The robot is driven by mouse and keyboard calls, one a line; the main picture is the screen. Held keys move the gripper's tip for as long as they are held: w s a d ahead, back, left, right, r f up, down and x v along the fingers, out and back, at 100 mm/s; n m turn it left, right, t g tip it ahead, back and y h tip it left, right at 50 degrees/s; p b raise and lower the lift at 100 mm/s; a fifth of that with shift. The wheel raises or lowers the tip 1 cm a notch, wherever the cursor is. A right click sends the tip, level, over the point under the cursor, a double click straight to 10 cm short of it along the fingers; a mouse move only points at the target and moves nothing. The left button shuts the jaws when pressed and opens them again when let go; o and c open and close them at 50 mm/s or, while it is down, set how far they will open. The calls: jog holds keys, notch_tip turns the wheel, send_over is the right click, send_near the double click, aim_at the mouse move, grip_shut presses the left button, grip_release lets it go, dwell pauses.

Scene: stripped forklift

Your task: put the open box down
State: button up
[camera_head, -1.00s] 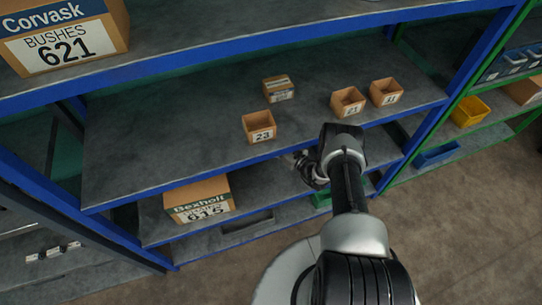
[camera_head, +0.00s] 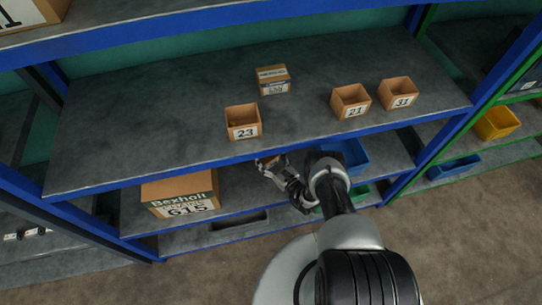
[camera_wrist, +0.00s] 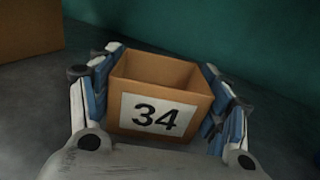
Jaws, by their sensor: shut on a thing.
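The open box is a small brown open-topped box (camera_wrist: 158,116) with the label 34. In the wrist view it sits between the blue-padded fingers of my gripper (camera_wrist: 160,68), which are shut on its left and right sides. It looks empty inside. In the head view my gripper (camera_head: 275,168) is under the front edge of the middle shelf, at the lower shelf (camera_head: 240,188). Only a small piece of the box shows there. I cannot tell whether its underside touches the shelf.
A brown Bexholt 615 box (camera_head: 182,192) stands to the left on the lower shelf; a brown box side (camera_wrist: 28,30) shows at left in the wrist view. A blue bin (camera_head: 352,155) is to the right. Open boxes 23 (camera_head: 243,122), 21 (camera_head: 350,101) and 31 (camera_head: 398,93) stand above.

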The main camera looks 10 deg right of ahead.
jog(key=shift+r, duration=0.1)
jog(key=o, duration=1.1)
jog(key=shift+a, duration=0.1)
jog(key=shift+c, duration=0.2)
jog(key=v, duration=1.1)
jog(key=shift+s+p, duration=0.25)
jog(key=shift+p, duration=0.1)
jog(key=shift+s+d, duration=0.2)
jog(key=shift+s, duration=0.05)
